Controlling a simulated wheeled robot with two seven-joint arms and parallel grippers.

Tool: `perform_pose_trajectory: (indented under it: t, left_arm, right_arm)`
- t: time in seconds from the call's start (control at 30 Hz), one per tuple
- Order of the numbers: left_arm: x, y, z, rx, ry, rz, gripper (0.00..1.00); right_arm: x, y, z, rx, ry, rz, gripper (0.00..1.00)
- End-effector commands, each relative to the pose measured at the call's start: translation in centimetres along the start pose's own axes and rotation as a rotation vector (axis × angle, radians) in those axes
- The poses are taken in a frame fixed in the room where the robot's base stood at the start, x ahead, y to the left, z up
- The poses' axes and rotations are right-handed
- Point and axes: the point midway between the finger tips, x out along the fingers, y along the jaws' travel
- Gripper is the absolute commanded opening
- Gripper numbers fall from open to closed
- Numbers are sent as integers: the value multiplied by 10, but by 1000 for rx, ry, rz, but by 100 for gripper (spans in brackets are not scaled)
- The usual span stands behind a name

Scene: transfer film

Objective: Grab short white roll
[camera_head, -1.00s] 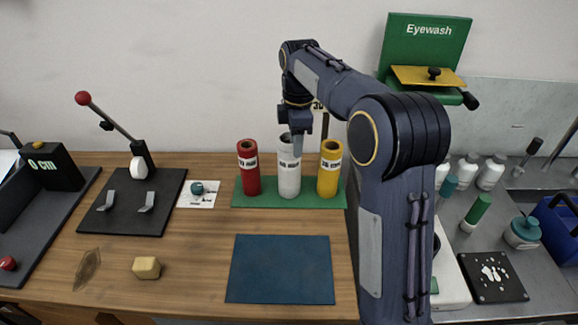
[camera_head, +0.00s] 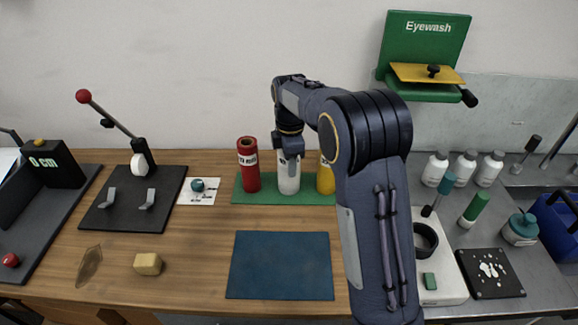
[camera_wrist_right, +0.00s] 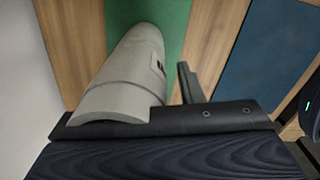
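The white roll (camera_head: 289,185) stands upright on a green mat (camera_head: 242,197), between a red roll (camera_head: 248,170) and a yellow roll (camera_head: 325,178). My right gripper (camera_head: 291,166) is in front of the upper part of the white roll and hides its top. In the right wrist view the white roll (camera_wrist_right: 135,65) looms close, beside one dark finger (camera_wrist_right: 190,84), with a gap between them. The other finger is hidden there. The right gripper looks open. My left gripper is not in view.
A blue mat (camera_head: 281,265) lies in front, with bare table around it. A lever press (camera_head: 137,200) stands left, near a yellow block (camera_head: 148,264). White bottles (camera_head: 465,168) and a white device (camera_head: 447,288) are on the right. The red and yellow rolls flank the white roll closely.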

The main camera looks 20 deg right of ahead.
Motion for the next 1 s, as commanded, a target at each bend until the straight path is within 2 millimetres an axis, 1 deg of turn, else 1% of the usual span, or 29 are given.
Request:
perform_pose_trajectory:
  t: [0.03,0.2,0.27,0.63,0.77,0.87,1.0]
  left_arm:
    - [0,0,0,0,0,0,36]
    - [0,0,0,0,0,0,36]
    - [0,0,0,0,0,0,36]
    - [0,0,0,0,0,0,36]
    - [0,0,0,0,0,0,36]
    - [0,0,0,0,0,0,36]
    - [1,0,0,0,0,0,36]
  right_arm:
    - [0,0,0,0,0,0,29]
    - [0,0,0,0,0,0,7]
    - [0,0,0,0,0,0,0]
    - [-1,0,0,0,1,1,0]
    - [-4,0,0,0,1,1,0]
    - [-12,1,0,0,2,4,0]
    - [-32,1,0,2,3,5,0]
